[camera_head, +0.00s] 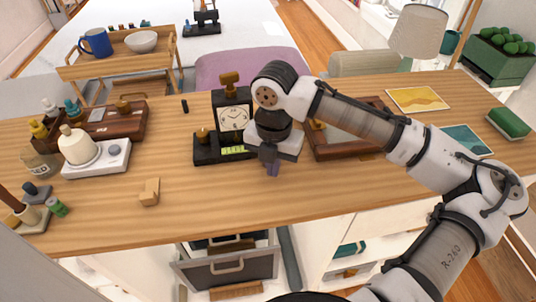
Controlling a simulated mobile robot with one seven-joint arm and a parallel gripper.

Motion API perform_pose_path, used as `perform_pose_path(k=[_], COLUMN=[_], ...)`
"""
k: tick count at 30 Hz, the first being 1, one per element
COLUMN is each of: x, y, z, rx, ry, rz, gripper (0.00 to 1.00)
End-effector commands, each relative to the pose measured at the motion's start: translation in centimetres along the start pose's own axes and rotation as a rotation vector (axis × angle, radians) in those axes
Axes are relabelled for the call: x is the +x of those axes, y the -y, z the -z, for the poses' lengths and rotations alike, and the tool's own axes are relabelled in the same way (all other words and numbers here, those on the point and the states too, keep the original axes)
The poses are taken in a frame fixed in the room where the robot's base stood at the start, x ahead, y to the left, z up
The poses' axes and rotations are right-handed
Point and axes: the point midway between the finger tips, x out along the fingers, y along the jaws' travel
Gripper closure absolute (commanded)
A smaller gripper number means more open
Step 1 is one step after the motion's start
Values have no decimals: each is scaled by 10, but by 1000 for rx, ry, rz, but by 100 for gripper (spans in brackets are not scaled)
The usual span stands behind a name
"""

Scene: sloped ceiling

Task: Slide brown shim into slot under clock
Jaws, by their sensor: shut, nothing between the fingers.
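A black clock (234,119) with a white dial stands on a dark base near the table's middle, with a brass-brown knob on top. A narrow yellow-green strip shows low on its front; I cannot tell whether this is the slot. A small tan-brown wedge-shaped block (149,192), which looks like the shim, lies on the table to the front left of the clock. My gripper (272,170) is shut and empty, pointing down just right of and in front of the clock. My arm hides part of the clock's right side.
The wooden table (210,205) is bare between block and gripper. A white device with a rounded jar (95,152) and a brown box (115,120) stand left. A framed tray (335,142) lies right, behind my arm. A drawer (225,265) is below the front edge.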

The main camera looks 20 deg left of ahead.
Motion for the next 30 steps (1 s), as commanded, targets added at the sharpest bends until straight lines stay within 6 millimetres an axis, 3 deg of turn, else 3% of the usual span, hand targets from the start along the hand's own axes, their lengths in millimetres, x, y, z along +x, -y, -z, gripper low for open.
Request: perform_pose_path(k=[19,30], x=[1,16], y=[0,0], z=[0,0], rx=[0,0], ry=[0,-1], rz=[0,0], gripper=[100,100])
